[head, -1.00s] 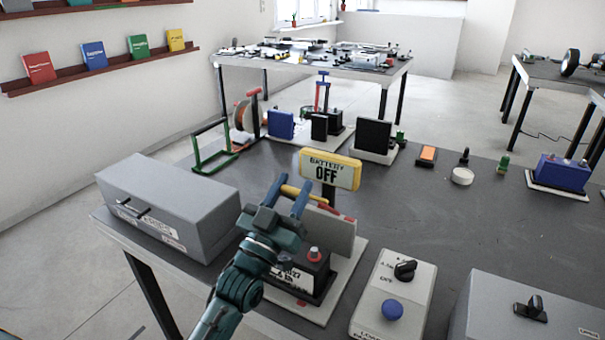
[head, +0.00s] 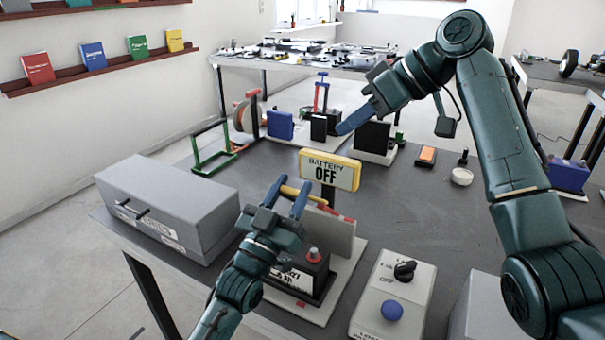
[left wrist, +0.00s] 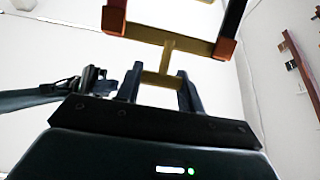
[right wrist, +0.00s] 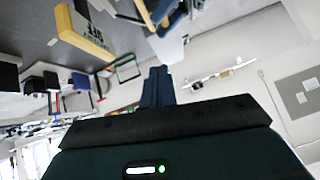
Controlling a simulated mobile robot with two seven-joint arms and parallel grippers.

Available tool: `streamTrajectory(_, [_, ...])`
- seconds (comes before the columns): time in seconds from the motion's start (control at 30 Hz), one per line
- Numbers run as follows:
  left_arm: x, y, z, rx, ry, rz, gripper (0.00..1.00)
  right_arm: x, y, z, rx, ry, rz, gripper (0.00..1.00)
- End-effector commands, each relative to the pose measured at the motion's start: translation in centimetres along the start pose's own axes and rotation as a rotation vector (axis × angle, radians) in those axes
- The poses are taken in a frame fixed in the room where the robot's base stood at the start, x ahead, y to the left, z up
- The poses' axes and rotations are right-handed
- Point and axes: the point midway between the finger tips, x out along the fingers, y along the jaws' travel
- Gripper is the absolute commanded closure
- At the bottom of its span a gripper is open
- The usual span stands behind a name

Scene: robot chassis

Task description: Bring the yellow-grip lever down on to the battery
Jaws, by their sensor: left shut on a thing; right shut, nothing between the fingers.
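The yellow grip (head: 299,194) of the lever shows between the blue fingers of my left gripper (head: 286,194), which is shut on it. The grip also shows in the left wrist view (left wrist: 163,72), with red and dark frame parts above it. The black battery (head: 302,273) with a red terminal stands on a pale base below and right of the gripper. The grip is raised above the battery. A yellow-framed sign (head: 330,169) reading "BATTERY OFF" stands just behind. My right gripper (head: 348,127) is shut and empty, over the far part of the table, beyond the sign.
A grey box (head: 181,205) lies left of the battery station. A switch box (head: 395,292) with a black knob and blue button stands to the right. A green frame (head: 209,146) and another battery station are at the back. The table's middle right is partly clear.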

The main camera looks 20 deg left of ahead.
Motion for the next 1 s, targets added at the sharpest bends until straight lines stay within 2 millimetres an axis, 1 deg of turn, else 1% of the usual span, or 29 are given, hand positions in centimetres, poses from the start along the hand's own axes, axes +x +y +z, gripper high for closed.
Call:
streamTrajectory(0.03, [-0.1,0.0,0.2,-0.002,-0.006,0.000,1.00,0.1,-0.7,-0.3,-0.020,-0.005,-0.025,1.00])
streamTrajectory(0.1, [-0.1,0.0,0.2,-0.002,-0.006,0.000,1.00,0.5,-1.2,-0.5,-0.036,-0.008,-0.044,1.00])
streamTrajectory(0.17, [-0.1,0.0,0.2,-0.002,-0.006,0.000,1.00,1.0,-1.4,-0.5,-0.039,-0.010,-0.050,1.00])
streamTrajectory(0.27, [-0.1,0.0,0.2,-0.002,-0.005,0.000,1.00,2.4,-1.5,-0.4,-0.038,-0.010,-0.051,1.00])
streamTrajectory(0.6, [-0.1,0.0,0.2,-0.001,-0.005,0.000,1.00,9.6,-1.7,-0.3,-0.035,-0.010,-0.049,1.00])
streamTrajectory(0.67, [-0.1,0.0,0.2,-0.001,-0.005,0.000,1.00,10.6,-1.7,-0.1,-0.035,-0.008,-0.048,1.00])
streamTrajectory(0.7, [-0.1,0.0,0.2,-0.001,-0.005,0.000,1.00,11.1,-1.6,0.6,-0.033,-0.008,-0.047,1.00])
streamTrajectory(0.8, [-0.1,0.0,0.2,-0.001,-0.004,0.000,1.00,11.9,-1.6,1.5,-0.034,-0.008,-0.045,1.00])
streamTrajectory(1.0, [0.0,0.0,0.1,-0.001,-0.004,0.000,1.00,12.8,-1.7,2.4,-0.035,-0.006,-0.044,1.00])
